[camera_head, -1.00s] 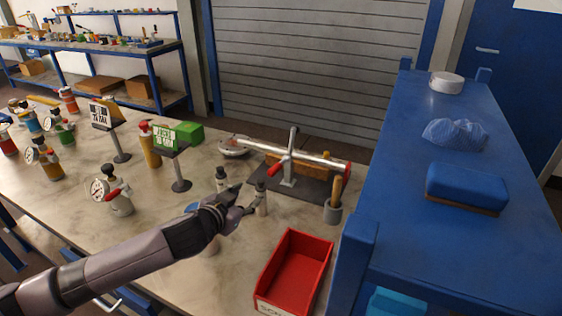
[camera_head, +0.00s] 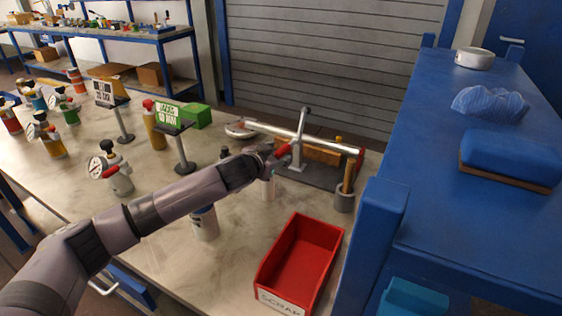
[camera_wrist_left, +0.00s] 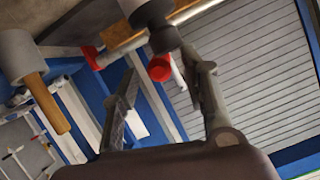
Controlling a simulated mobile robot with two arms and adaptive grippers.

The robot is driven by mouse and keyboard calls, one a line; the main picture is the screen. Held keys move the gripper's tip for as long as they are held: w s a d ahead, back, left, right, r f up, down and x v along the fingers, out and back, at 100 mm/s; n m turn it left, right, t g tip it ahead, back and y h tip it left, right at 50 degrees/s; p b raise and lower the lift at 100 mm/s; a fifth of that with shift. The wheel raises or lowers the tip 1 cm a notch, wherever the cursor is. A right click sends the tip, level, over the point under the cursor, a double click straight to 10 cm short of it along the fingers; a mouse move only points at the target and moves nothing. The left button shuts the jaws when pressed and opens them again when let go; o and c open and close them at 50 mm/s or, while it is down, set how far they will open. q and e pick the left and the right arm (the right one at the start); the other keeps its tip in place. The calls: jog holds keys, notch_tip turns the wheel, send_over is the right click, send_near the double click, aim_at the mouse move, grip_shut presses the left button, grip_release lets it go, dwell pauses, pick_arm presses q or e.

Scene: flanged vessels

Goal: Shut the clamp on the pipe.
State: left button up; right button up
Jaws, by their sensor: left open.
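The pipe (camera_head: 330,146) is a pale tube with a red end, lying across a dark base plate near the back of the bench. The clamp (camera_head: 299,140) sits around its middle on a grey post, with a red-gripped lever (camera_head: 284,151) sticking out toward my arm. My left gripper (camera_head: 274,160) is open, close to this lever and largely hidden behind its own wrist. In the left wrist view, the red grip (camera_wrist_left: 160,68) shows between and beyond the two fingers (camera_wrist_left: 166,80). I cannot tell whether they touch it. My right gripper is out of view.
A green sign (camera_head: 171,118) stands to the left. A blue shelf (camera_head: 450,200) bounds the right.

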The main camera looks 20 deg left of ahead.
aim_at(287, 147)
pick_arm(q)
jog(key=shift+b+x, duration=0.7)
jog(key=shift+x, duration=1.15)
grip_shut()
